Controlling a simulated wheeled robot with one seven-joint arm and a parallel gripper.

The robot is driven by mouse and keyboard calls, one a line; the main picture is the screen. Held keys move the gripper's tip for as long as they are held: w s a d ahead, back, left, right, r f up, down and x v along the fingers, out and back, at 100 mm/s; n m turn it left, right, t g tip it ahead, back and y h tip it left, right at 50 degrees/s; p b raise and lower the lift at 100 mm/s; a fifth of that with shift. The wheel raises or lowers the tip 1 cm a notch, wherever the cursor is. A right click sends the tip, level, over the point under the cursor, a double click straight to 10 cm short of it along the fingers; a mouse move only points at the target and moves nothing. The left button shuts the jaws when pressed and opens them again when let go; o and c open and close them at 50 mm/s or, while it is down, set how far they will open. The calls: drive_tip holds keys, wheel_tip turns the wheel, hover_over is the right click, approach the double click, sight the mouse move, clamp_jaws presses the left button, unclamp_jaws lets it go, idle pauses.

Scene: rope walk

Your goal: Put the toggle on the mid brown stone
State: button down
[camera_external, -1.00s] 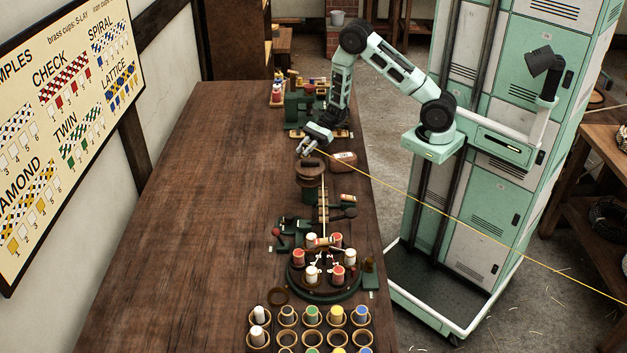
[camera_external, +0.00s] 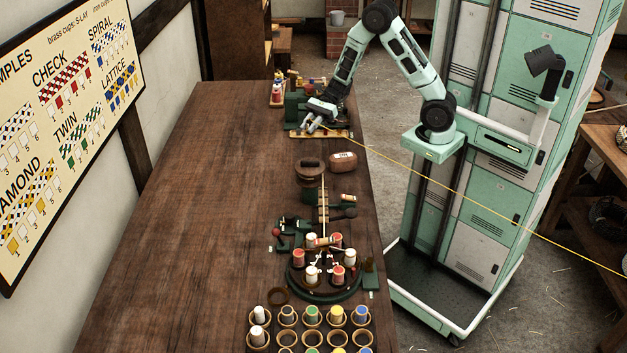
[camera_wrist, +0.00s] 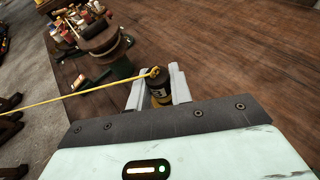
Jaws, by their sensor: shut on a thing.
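My gripper (camera_external: 313,127) is above the back part of the workbench in the external view, near a light wooden board. In the wrist view its two grey fingers (camera_wrist: 158,92) are closed around a dark cylinder with a yellowish lower part, which I take to be the toggle (camera_wrist: 157,88). A yellow cord (camera_wrist: 85,93) runs to a loop at the cylinder's top. The brown stone (camera_external: 342,162) lies on the bench in front of my gripper, clearly apart from it. I cannot identify it surely in the wrist view.
A dark round-topped post (camera_external: 310,168) stands left of the stone. A bobbin carousel (camera_external: 325,275) and several cups (camera_external: 311,315) are nearer the camera. Green machinery (camera_external: 292,108) stands at the back. The cord (camera_external: 470,202) stretches off to the right. The bench's left side (camera_external: 205,220) is clear.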

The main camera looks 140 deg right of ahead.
drive_tip(key=s+a+r+n+g+y+p, duration=0.1)
drive_tip(key=s+a+r+n+g+y, duration=0.1)
drive_tip(key=s+a+r+n+y, duration=0.3)
drive_tip(key=a+n+g+y, duration=0.2)
drive_tip(key=a, duration=0.5)
hover_over(343, 155)
wheel_tip(343, 155, down, 5)
drive_tip(key=shift+a+f, duration=0.1)
drive_tip(key=shift+f, duration=2.2)
drive_tip(key=shift+f+b, duration=0.1)
drive_tip(key=shift+b, duration=0.2)
drive_tip(key=shift+f, duration=0.1)
drive_tip(key=c, duration=1.3)
unclamp_jaws()
drive_tip(key=shift+o, duration=0.2)
